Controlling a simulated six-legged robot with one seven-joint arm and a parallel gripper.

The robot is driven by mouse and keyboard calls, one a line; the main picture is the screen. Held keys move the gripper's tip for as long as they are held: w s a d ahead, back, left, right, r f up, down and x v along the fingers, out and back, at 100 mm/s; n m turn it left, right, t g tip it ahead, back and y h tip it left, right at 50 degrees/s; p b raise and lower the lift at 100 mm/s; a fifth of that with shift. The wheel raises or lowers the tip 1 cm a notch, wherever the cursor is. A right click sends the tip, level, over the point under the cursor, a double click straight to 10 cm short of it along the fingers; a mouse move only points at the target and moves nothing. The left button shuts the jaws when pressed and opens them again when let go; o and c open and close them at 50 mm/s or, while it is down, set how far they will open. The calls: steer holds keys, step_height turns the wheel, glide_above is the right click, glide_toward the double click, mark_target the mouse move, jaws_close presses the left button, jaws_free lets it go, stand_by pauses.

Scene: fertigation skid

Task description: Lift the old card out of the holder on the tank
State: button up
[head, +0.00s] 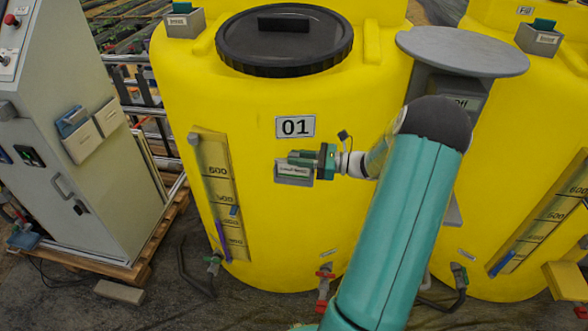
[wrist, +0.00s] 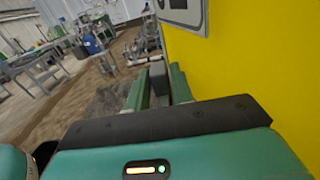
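The yellow tank (head: 270,190) marked 01 stands in the middle of the head view. A small grey holder (head: 279,179) is on its front, below the number plate. A pale card with dark print (head: 293,170) shows at the holder's front; I cannot read it surely. My gripper (head: 300,158) comes in from the right, its green fingers at the holder's upper edge. In the wrist view the fingers (wrist: 160,88) stand apart, with a grey block, probably the holder, between or just beyond their tips. Contact with the card cannot be made out.
A grey cabinet (head: 75,150) with card boxes on its side stands at the left. A second yellow tank (head: 525,130) is at the right, behind a grey round-topped stand (head: 463,52). Hoses and red-handled valves (head: 325,275) lie low in front.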

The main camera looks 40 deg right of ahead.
jaws_close()
steer(key=shift+r, duration=0.1)
